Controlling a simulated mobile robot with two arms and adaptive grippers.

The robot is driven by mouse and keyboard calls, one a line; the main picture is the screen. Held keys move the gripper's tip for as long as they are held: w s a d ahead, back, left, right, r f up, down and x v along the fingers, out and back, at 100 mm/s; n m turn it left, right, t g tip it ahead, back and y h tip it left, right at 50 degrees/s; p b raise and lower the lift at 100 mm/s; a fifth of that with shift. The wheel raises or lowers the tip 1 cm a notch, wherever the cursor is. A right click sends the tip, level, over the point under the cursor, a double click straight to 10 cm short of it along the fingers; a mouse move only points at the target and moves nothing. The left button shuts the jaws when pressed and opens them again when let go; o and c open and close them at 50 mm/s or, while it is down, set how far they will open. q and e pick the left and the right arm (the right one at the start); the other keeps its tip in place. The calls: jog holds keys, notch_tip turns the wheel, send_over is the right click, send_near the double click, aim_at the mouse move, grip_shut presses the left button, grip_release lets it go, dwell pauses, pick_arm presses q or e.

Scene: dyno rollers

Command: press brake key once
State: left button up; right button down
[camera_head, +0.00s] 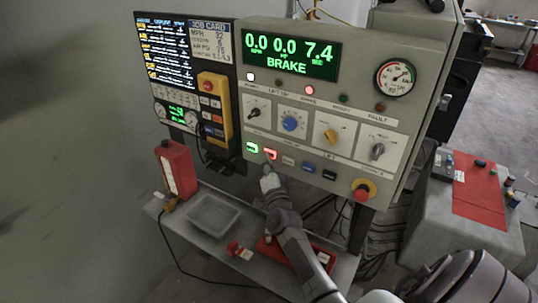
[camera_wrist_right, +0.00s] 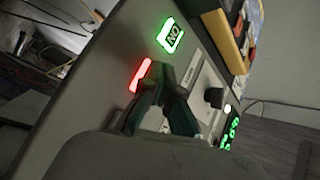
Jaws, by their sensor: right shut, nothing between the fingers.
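The console's lower edge carries a row of keys: a green lit key (camera_head: 252,147), a red lit key (camera_head: 270,154), a pale key (camera_head: 288,160), a blue key (camera_head: 308,166) and a dark key (camera_head: 328,174). I cannot read which is labelled brake. My right gripper (camera_head: 268,172) is shut and empty, with its tips just below the red key. In the wrist view the gripper (camera_wrist_right: 158,75) points at the panel beside the red key (camera_wrist_right: 140,75), near the green ON key (camera_wrist_right: 170,36); contact is unclear. My left gripper is out of view.
The display (camera_head: 291,52) reads BRAKE with 0.0, 0.0 and 7.4. A red emergency button (camera_head: 363,190) sits at the panel's lower right. Below is a shelf with a grey tray (camera_head: 213,216) and a red box (camera_head: 176,169). A yellow pendant (camera_head: 214,105) hangs at left.

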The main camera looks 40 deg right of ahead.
jog(key=shift+s+a+p, duration=0.3)
jog(key=shift+a, duration=0.35)
jog(key=a, duration=0.1)
jog(key=s+a+p, duration=0.1)
jog(key=a, duration=0.1)
jog(key=s+a, duration=0.1)
jog(key=shift+a+p, duration=0.3)
jog(key=shift+p, duration=0.1)
dwell(0.6)
